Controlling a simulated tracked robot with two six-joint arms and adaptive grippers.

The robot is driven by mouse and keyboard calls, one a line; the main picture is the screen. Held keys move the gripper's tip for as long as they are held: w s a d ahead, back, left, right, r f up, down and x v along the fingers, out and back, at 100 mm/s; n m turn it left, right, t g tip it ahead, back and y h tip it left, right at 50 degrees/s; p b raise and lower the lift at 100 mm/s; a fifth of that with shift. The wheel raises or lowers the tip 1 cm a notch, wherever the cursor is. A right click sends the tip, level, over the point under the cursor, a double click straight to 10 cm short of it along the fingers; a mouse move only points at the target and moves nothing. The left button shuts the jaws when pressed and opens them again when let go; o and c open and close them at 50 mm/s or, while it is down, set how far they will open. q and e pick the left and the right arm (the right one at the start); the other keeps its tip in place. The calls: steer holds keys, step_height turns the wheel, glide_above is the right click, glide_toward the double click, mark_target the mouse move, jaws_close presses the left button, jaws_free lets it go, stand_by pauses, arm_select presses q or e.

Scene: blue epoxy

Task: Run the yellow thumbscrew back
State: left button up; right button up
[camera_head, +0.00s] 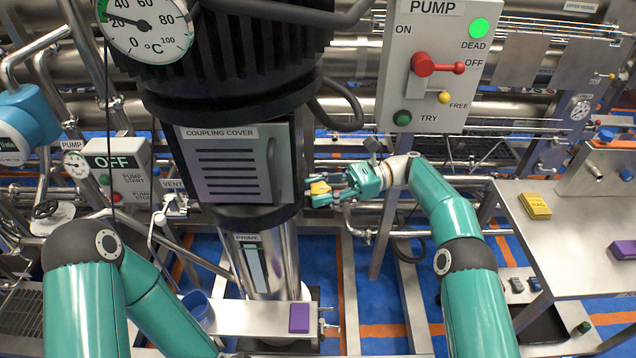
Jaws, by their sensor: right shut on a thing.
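The yellow thumbscrew (318,187) sits at the right edge of the coupling cover (198,166), a grey vented panel with a handle on the dark pump body. My right gripper (328,190) reaches in from the right and is shut on the thumbscrew. Its fingers hide part of the screw. The cover looks closed against the body. My left arm (110,290) bends down at the lower left, and its gripper is out of view.
The pump panel (425,110) with a red lever (425,64) and a lit green lamp hangs above my right arm. A steel bench (540,290) with a yellow block stands at right. A low shelf (250,318) bears a purple block and a blue cup.

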mark_target(320, 187)
steer(key=shift+w+r, duration=0.1)
steer(key=shift+r, duration=0.1)
steer(key=o, duration=0.8)
steer(key=shift+o, duration=0.4)
steer(key=shift+f, duration=0.15)
step_height(320, 187, up, 10)
steer(key=shift+f, duration=0.1)
